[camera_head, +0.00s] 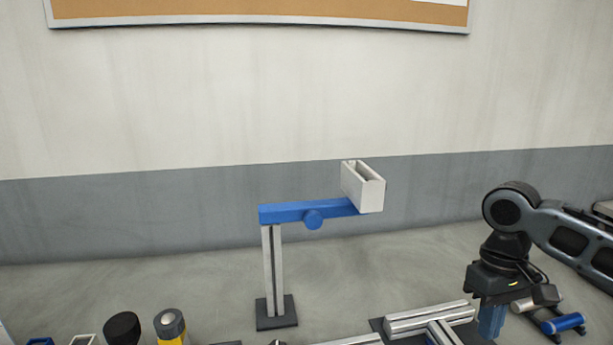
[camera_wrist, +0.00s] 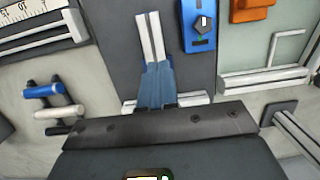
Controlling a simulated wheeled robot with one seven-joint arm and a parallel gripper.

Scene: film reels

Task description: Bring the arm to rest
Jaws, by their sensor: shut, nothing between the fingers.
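My arm is at the right of the head view, bent down from a dark elbow joint. My gripper (camera_head: 491,322) points downward there, and its fingertips run toward the bottom of the picture. In the wrist view its blue fingers (camera_wrist: 155,85) are together, with nothing seen between them. The fingers lie over a dark panel with a pale metal rail (camera_wrist: 150,35) beyond the tips. I cannot tell whether they touch anything.
A post carries a blue bar (camera_head: 290,212) and white open box (camera_head: 365,190) at centre. Metal rails (camera_head: 430,317) lie left of my gripper; a blue roller (camera_head: 563,323) lies to its right. A blue plate (camera_wrist: 198,40) shows in the wrist view. Bottles stand lower left.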

